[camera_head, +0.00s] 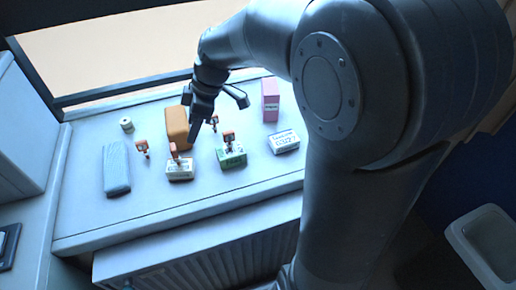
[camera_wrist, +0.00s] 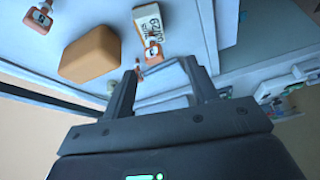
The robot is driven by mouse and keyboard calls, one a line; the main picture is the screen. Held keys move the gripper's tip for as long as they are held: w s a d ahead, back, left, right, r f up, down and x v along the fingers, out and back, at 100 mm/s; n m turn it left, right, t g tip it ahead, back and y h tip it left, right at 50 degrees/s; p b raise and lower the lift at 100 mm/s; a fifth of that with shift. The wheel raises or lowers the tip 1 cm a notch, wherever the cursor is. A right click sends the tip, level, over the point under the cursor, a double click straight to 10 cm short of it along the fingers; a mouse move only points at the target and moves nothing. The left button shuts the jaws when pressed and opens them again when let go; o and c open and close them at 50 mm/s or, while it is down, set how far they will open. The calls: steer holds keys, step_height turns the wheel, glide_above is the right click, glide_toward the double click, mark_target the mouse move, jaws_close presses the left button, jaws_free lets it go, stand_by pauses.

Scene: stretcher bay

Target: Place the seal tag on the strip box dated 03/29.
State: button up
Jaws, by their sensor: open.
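Several small orange-and-white tags show, and I cannot tell which is the seal tag. One tag (camera_head: 142,148) stands alone at left, and another (camera_head: 213,122) stands just right of the orange block, near my gripper. A white box (camera_head: 180,168) and a green-and-white box (camera_head: 231,158) each have an orange tag at the top. A third white box (camera_head: 284,143) has dark print, but I cannot read its date surely. In the wrist view a printed white box (camera_wrist: 152,20) has an orange tag (camera_wrist: 152,50) beside it. My gripper (camera_head: 218,113) is open and empty above the tabletop.
An orange block (camera_head: 178,128) stands close to my gripper. A pink box (camera_head: 270,100) stands at the back right, a small roll (camera_head: 127,125) and a blue pack (camera_head: 116,170) at left. The front strip of the pale tabletop (camera_head: 150,212) is clear. A radiator (camera_head: 205,258) is below.

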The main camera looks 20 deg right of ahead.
steer(key=s+d+r+m+t+h, duration=0.2)
steer(key=s+d+m, duration=0.4)
steer(key=s, duration=0.3)
steer(key=s+d+r+m+t+h, duration=0.2)
steer(key=s+d+m, duration=0.4)
steer(key=s+m, duration=0.3)
steer(key=shift+s+r+m+t+h, duration=0.3)
steer(key=shift+s+r+t+h, duration=0.05)
steer(key=shift+s+t+h, duration=0.1)
